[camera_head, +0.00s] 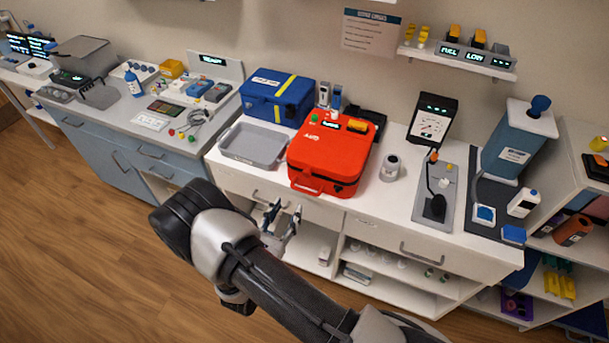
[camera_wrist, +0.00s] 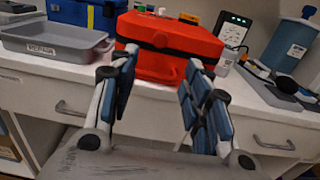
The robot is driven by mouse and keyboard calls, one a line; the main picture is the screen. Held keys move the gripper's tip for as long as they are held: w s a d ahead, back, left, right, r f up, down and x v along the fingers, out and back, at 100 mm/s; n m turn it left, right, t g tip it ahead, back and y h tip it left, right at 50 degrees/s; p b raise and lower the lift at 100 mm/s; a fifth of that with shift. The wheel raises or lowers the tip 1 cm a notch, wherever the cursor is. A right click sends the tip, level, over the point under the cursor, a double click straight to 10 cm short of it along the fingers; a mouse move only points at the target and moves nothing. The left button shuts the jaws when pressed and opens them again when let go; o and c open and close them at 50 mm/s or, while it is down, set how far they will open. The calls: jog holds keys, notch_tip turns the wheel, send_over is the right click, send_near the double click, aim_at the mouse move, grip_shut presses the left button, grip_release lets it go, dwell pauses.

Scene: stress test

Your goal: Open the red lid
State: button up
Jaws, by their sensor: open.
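A red case with a red lid (camera_head: 327,148) stands on the white counter in the head view, its lid down and a red handle on its front. The lid also shows in the wrist view (camera_wrist: 185,38), beyond my fingers. My gripper (camera_head: 281,222) is open and empty in front of the counter, below and to the left of the case, apart from it. In the wrist view the two blue-padded fingers (camera_wrist: 163,75) are spread, with the case front between and beyond them. The lower front of the case is partly hidden by the fingers in that view.
A grey tray (camera_head: 252,163) lies left of the red case and a blue box (camera_head: 277,98) stands behind it. A small grey-white jar (camera_head: 390,168) stands to the right. Drawers and open shelves (camera_head: 385,262) lie below the counter top (camera_head: 384,204).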

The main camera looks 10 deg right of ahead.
aim_at(306, 175)
jog(key=b+x, duration=0.1)
jog(key=x, duration=1.3)
jog(key=shift+d, duration=0.1)
jog(key=shift+c, duration=0.6)
grip_shut()
